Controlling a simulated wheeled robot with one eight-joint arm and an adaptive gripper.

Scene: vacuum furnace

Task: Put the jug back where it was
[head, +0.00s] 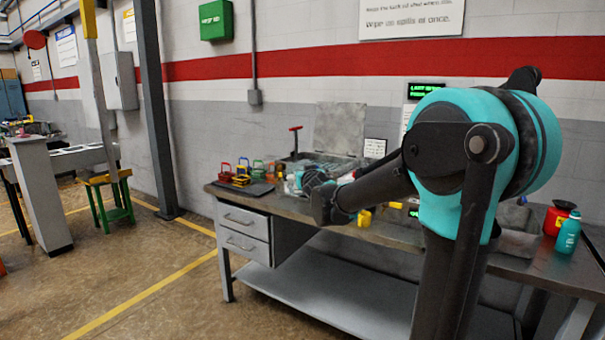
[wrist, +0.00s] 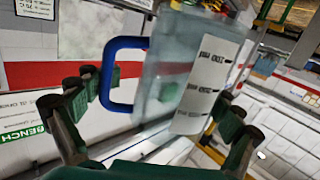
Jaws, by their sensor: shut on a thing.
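The jug (wrist: 168,88) is clear, with a blue handle (wrist: 112,75) and a white label with printed volume marks. It fills the middle of the wrist view and looks tilted there. My gripper (wrist: 160,108) is shut on it, with green-padded fingers on either side. In the head view my arm reaches over the workbench (head: 390,236), and its forearm hides most of the gripper and jug. I cannot tell there whether the jug touches the bench.
Padlocks (head: 241,180) in several colours stand on a dark mat at the bench's left end. A grey raised lid (head: 338,128) stands at the back. A teal bottle (head: 567,236) and a red container (head: 554,222) are at the right.

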